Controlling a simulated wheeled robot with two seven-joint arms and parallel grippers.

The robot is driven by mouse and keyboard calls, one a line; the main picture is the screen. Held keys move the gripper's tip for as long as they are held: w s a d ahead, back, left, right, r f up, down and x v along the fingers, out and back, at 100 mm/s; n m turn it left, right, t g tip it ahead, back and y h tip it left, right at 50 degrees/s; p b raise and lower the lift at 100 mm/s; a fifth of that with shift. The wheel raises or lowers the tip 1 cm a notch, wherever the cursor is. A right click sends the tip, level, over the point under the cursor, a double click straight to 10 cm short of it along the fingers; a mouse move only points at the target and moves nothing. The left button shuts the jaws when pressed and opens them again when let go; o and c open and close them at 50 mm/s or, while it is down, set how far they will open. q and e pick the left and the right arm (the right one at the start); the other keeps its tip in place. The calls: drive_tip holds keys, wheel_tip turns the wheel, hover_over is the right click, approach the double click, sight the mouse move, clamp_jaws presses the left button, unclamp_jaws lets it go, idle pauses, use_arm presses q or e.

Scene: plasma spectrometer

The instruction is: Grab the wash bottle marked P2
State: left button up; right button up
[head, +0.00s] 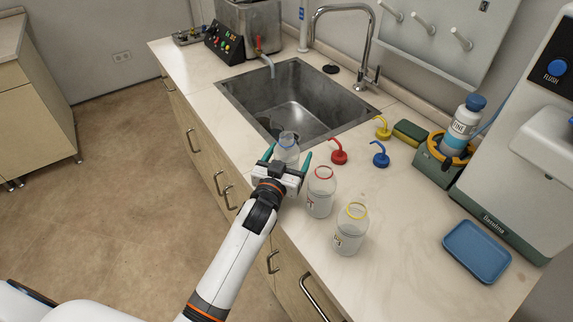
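A clear wash bottle with a blue ring at its neck (287,144) stands at the counter's front edge by the sink; its lower part is hidden by my gripper and its marking does not show. My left gripper (289,155) is open, its teal fingers on either side of this bottle, with a gap visible at the right finger. A bottle with a red ring (320,195) and one with a yellow ring (350,232) stand to the right, both uncapped. Their label marks are too small to read surely. My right gripper is not in view.
Red (339,157), blue (381,159) and yellow (383,131) spout caps lie behind the bottles. The sink (245,105) with a tall faucet (371,60) is at the back left. A blue tray (477,252) lies before the instrument at the right. The counter's front right is clear.

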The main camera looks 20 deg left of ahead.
use_arm(q)
drive_tip(key=c, duration=1.1)
